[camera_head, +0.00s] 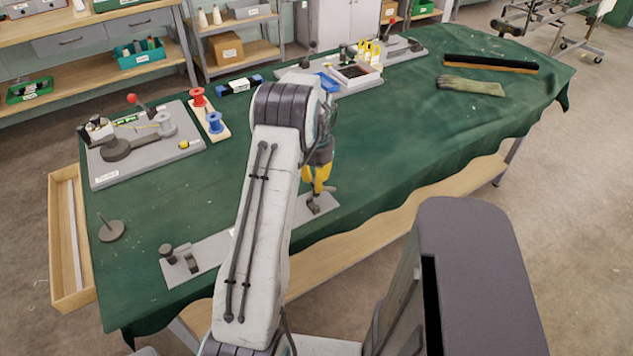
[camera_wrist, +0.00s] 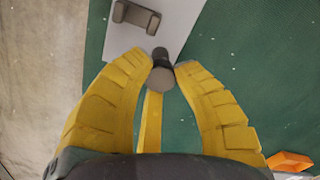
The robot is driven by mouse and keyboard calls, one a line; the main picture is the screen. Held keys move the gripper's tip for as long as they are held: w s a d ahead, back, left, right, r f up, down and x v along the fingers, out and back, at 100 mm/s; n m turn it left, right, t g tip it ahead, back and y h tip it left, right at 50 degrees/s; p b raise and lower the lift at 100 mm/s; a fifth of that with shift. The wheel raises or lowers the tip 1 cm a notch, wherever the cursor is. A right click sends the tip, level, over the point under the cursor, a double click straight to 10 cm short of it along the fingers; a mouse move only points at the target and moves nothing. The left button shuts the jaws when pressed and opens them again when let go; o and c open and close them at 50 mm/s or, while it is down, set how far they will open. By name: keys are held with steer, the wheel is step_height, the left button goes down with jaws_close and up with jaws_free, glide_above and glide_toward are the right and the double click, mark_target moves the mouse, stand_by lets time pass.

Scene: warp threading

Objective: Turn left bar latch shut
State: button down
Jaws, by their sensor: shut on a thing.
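A long grey plate (camera_head: 212,252) lies along the table's front edge, its middle hidden behind my arm. Its left end carries a dark round knob (camera_head: 167,251) and a small bracket (camera_head: 192,263). Its right end carries another bracket (camera_head: 314,206) and a latch under my yellow-fingered gripper (camera_head: 318,188). In the wrist view my gripper (camera_wrist: 162,64) is shut on that latch's dark knob (camera_wrist: 161,78), with a finger on each side. The bracket (camera_wrist: 136,16) stands a little beyond it, on the plate (camera_wrist: 174,22). The latch bar's angle is hard to tell.
The green cloth (camera_head: 400,150) is clear to the right of my gripper. A threading board (camera_head: 115,175) and a spindle on a round base (camera_head: 111,231) stand at the left.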

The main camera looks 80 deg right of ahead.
steer(key=m, duration=0.4)
steer(key=shift+a+f+m+b, duration=0.1)
steer(key=shift+f+m+b, duration=0.1)
steer(key=shift+m+b, duration=0.15)
steer(key=shift+m, duration=2.45)
steer(key=c, duration=0.9)
jaws_free()
steer(key=shift+r, duration=0.1)
steer(key=shift+c, duration=0.2)
step_height(320, 180, up, 12)
